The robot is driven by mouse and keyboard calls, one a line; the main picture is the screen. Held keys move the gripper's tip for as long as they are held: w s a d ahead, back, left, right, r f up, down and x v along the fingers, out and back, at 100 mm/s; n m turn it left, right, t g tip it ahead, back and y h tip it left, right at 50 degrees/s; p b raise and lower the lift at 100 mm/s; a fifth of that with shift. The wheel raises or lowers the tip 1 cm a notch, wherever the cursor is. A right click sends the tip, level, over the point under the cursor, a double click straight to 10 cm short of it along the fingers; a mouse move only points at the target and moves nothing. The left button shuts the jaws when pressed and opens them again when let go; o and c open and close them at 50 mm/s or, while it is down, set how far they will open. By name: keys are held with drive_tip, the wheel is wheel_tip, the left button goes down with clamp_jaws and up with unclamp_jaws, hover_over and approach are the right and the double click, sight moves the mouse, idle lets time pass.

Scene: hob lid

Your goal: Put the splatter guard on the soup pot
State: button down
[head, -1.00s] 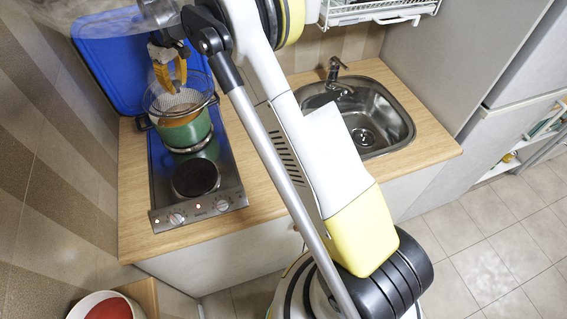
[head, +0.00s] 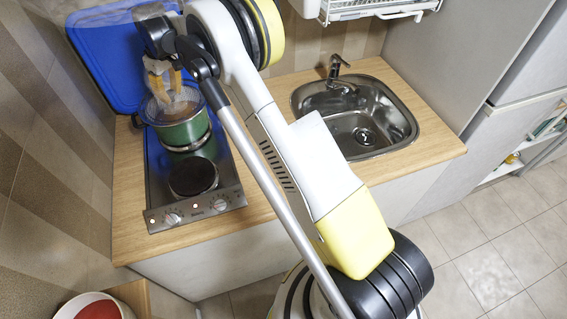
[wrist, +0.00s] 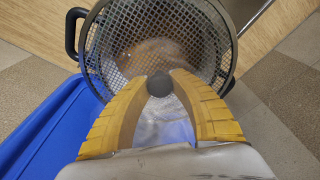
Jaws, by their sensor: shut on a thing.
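The green soup pot (head: 185,133) stands on the rear plate of the hob, with steam rising around it. The splatter guard (head: 160,108), a round mesh disc with a dark rim, is over the pot's mouth; I cannot tell whether it rests fully on the rim. In the wrist view the guard (wrist: 120,45) covers most of the opening, and orange-brown soup shows through the mesh. My gripper (wrist: 159,82), with yellow fingers, is shut on the guard's dark round knob (wrist: 159,85). A dark pot handle (wrist: 73,33) sticks out at the left.
The hob (head: 222,185) has an empty front plate (head: 192,177) and lit knobs. A blue raised panel (head: 95,60) stands behind it, close to the pot. A sink (head: 365,125) lies to the right. A bowl with red contents (head: 97,308) is at lower left.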

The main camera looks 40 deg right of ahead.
drive_tip(key=shift+f, duration=0.2)
idle(0.5)
drive_tip(key=c, duration=1.1)
unclamp_jaws()
wheel_tip(320, 180, up, 12)
drive_tip(key=s, duration=0.1)
drive_tip(key=shift+s+d, duration=0.3)
drive_tip(key=shift+d, duration=0.15)
